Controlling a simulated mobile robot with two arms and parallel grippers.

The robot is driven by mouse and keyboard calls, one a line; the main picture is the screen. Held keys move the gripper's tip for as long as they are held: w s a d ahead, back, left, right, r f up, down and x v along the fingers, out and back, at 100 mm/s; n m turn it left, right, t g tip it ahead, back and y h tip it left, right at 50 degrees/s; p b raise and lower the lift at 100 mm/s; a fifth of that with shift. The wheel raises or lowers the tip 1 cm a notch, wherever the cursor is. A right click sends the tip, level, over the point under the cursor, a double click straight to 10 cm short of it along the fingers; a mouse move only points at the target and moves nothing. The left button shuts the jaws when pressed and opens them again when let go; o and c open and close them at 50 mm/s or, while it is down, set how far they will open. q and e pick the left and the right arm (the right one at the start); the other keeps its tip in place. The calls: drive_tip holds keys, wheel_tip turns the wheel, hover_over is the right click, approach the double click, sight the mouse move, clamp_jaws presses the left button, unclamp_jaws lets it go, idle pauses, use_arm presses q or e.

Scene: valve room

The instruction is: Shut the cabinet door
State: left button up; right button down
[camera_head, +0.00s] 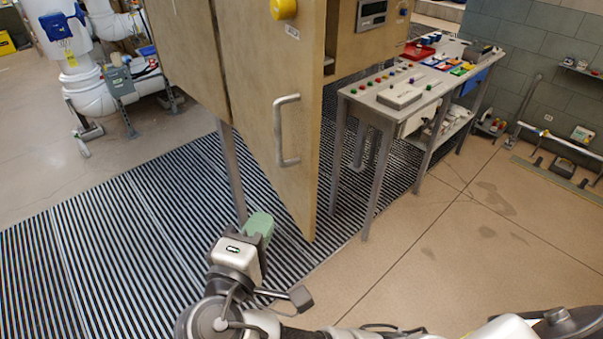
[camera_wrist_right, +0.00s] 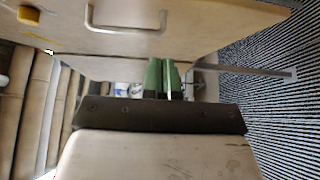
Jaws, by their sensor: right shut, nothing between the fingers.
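The wooden cabinet door (camera_head: 255,100) stands open in the head view, its free edge towards the right. It has a grey bar handle (camera_head: 287,130) and a yellow knob (camera_head: 284,8). The handle also shows at the top of the right wrist view (camera_wrist_right: 127,27). The cabinet body (camera_head: 345,42) shows behind it at the right. My right gripper (camera_head: 260,226), with green fingers, is low by the door's bottom edge, well below the handle. Its fingers are shut and empty in the right wrist view (camera_wrist_right: 163,78). I cannot tell whether they touch the door. My left gripper is not in view.
A metal table (camera_head: 400,97) with buttons and coloured trays stands right of the door. White pipes (camera_head: 92,95) with a blue valve part stand at the left. A striped floor grating (camera_head: 130,235) lies under the cabinet. The tan floor (camera_head: 470,230) at the right is clear.

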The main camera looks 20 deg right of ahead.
sight(307, 167)
drive_tip(key=p+x, duration=0.2)
drive_tip(key=x, duration=0.2)
drive_tip(key=p+x, duration=0.2)
drive_tip(key=x, duration=0.1)
drive_tip(key=s+d+p+x, duration=0.1)
drive_tip(key=p+x, duration=0.1)
drive_tip(key=x, duration=0.2)
drive_tip(key=shift+w+d+r, duration=0.15)
drive_tip(key=shift+w+d, duration=0.1)
drive_tip(key=shift+d, duration=0.1)
drive_tip(key=shift+d+f, duration=0.2)
drive_tip(key=shift+d, duration=0.5)
